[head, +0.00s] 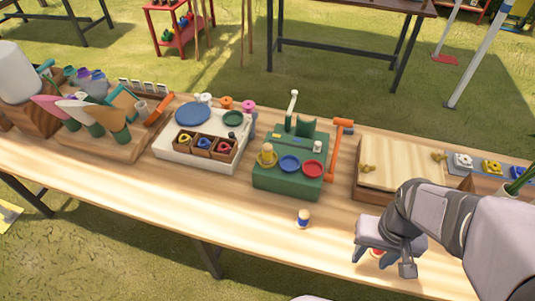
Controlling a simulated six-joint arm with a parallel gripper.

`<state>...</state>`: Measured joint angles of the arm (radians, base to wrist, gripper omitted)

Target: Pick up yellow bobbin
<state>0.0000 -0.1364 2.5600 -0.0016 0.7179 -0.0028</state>
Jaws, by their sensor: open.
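A yellow bobbin-like piece (267,152) stands upright on a yellow disc at the left of a green box (262,180) on the table. A small bobbin (303,218) with a dark blue band and pale parts stands alone on the table in front of the green box. My gripper (384,262) is open, pointing down near the table's front edge, to the right of both and apart from them. A small red item (377,252) shows partly behind its fingers; the rest of it is hidden, and I cannot tell whether the fingers touch it.
The green box also carries a blue disc (290,164), a red disc (312,167) and an orange lever (336,143). A lidded wooden box (402,164) stands to the right, a white tray unit (168,153) to the left. The front table strip (215,205) is mostly clear.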

